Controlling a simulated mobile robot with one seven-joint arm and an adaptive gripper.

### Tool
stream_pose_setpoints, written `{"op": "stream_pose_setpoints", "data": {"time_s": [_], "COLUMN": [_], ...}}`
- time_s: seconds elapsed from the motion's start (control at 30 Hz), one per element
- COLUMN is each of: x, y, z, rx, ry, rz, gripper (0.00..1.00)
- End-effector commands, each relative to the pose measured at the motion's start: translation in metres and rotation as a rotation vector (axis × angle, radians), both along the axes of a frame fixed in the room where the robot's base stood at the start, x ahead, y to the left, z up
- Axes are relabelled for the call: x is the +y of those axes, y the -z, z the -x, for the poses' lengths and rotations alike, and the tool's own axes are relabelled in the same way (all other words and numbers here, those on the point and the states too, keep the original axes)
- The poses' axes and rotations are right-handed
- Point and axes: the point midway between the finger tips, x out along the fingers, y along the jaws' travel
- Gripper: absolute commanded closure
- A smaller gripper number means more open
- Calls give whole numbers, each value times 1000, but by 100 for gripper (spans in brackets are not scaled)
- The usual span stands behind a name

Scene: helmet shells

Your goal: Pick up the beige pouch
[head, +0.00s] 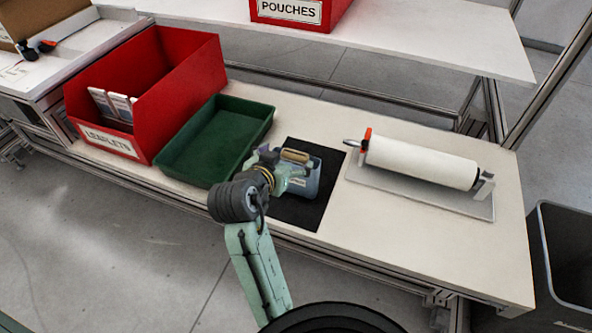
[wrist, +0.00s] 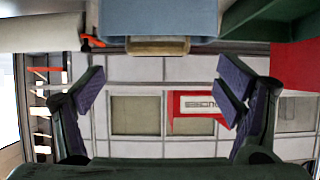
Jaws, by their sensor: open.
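A beige item (head: 296,156), which looks like the pouch, lies along the top of a blue box-like object (head: 313,178) on the black mat (head: 325,190). In the wrist view, which appears upside down, the beige item (wrist: 158,46) shows at the edge of the blue object (wrist: 158,18). I cannot tell whether it rests on top or sticks out. My gripper (head: 288,180) is beside the blue object on its near left side and hides part of it. In the wrist view my gripper (wrist: 162,82) is open, with nothing between its fingers.
A green tray (head: 215,140) and a red LEAFLETS bin (head: 150,85) stand to the left. A white roll on a holder (head: 420,162) lies to the right. A red POUCHES bin (head: 300,12) stands on the shelf behind. A grey bin (head: 570,250) is at the far right.

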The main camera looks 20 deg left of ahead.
Motion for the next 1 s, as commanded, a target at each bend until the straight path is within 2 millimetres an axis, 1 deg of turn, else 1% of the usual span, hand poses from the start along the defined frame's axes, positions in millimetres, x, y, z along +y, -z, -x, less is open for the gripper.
{"op": "stream_pose_setpoints", "data": {"time_s": [0.03,0.23,0.4,0.53,0.63,0.8,0.83,1.0], "x": [-1,-2,-4,-5,-5,-5,-5,-5], "y": [3,11,27,36,41,42,42,41], "z": [-5,-18,-38,-51,-54,-54,-54,-54], "rx": [2,2,4,7,11,10,10,10], "ry": [3,1,1,1,2,1,2,2], "rz": [1,2,2,4,5,5,5,5], "gripper": [14,14,14,14,14,14,11,22]}}
